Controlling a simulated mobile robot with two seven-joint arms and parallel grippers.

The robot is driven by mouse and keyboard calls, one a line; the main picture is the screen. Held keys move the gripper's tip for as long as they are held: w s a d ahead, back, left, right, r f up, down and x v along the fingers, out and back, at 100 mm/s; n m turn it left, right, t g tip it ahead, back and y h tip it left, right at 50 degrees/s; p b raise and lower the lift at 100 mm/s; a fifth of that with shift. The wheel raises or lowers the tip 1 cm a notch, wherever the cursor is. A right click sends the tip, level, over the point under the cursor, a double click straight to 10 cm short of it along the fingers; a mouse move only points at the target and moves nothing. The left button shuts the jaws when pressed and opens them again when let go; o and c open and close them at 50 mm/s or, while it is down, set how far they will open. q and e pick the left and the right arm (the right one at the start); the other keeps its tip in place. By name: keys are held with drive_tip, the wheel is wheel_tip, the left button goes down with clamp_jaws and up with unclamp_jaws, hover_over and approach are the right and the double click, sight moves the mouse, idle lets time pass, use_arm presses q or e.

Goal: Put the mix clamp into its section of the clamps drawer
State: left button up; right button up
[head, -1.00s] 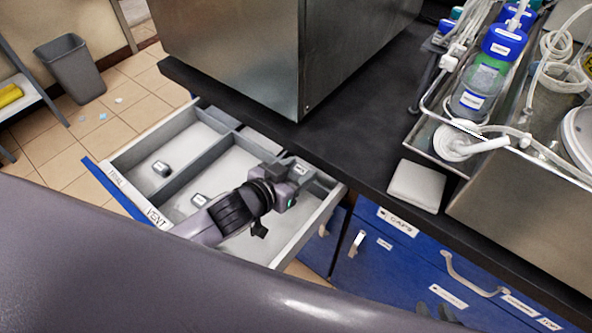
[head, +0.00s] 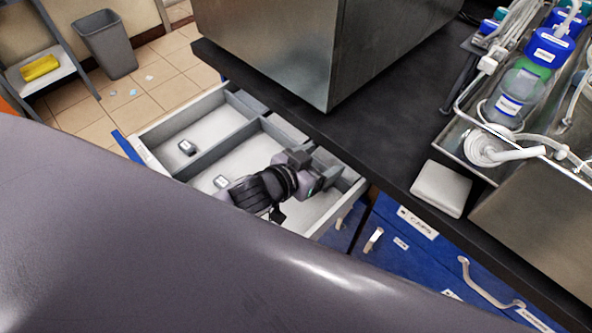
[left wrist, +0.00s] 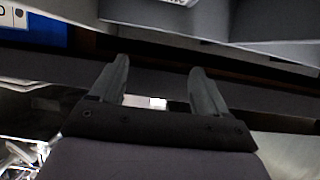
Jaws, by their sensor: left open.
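The clamps drawer (head: 158,130) is pulled out below the bench, with grey dividers forming sections. My left gripper (head: 318,180) is over the right part of the drawer. In the left wrist view its two fingers (left wrist: 158,75) are apart, with no clamp visible between them. My right gripper is not in view.
A large steel box (head: 270,50) stands on the black bench (head: 390,120) behind the drawer. A white pad (head: 441,188) lies near the bench edge. Tubing and blue-capped bottles (head: 520,85) stand at right. My own arm covers the drawer front and lower left.

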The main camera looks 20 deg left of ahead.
use_arm(q)
drive_tip(key=v, duration=1.1)
drive_tip(key=shift+s, duration=0.35)
drive_tip(key=shift+a, duration=0.1)
